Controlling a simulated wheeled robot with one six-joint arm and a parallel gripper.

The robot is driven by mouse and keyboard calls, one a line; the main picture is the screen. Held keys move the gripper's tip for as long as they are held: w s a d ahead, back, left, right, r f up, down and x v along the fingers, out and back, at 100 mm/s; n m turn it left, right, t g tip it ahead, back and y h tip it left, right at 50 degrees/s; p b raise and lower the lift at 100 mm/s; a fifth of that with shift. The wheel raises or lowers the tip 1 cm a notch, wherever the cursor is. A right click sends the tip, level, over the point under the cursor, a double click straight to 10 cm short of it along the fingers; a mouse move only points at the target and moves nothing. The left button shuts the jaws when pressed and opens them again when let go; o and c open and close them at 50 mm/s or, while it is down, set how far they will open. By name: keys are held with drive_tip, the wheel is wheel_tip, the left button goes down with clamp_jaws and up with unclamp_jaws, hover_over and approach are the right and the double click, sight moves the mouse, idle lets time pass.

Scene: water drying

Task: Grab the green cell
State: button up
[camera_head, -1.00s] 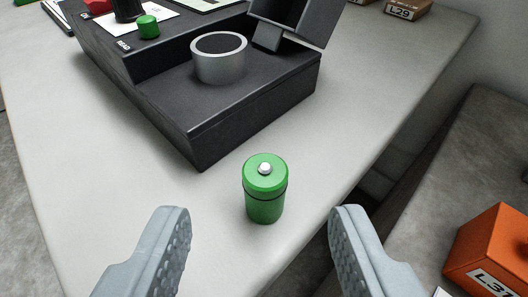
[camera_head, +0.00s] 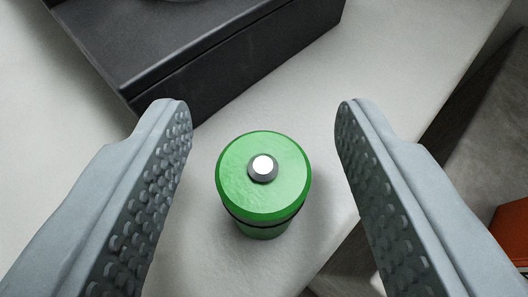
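The green cell (camera_head: 240,190) stands upright on the pale table. It is a green cylinder with a dark band below its lid and a white-topped stud in the middle of the lid. My gripper (camera_head: 264,112) is open, with one studded grey finger on each side of the cell. There is a clear gap between the cell and each finger, and neither finger touches it. The lower part of the cell is mostly hidden beneath its lid.
A dark machine (camera_head: 215,65) stands on the table just behind the cell. The table's edge (camera_head: 345,240) runs close by on the right, with a drop beyond it. Part of an orange box (camera_head: 511,230) shows at the far right. The table (camera_head: 60,130) is bare on the left.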

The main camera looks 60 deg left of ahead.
clamp_jaws()
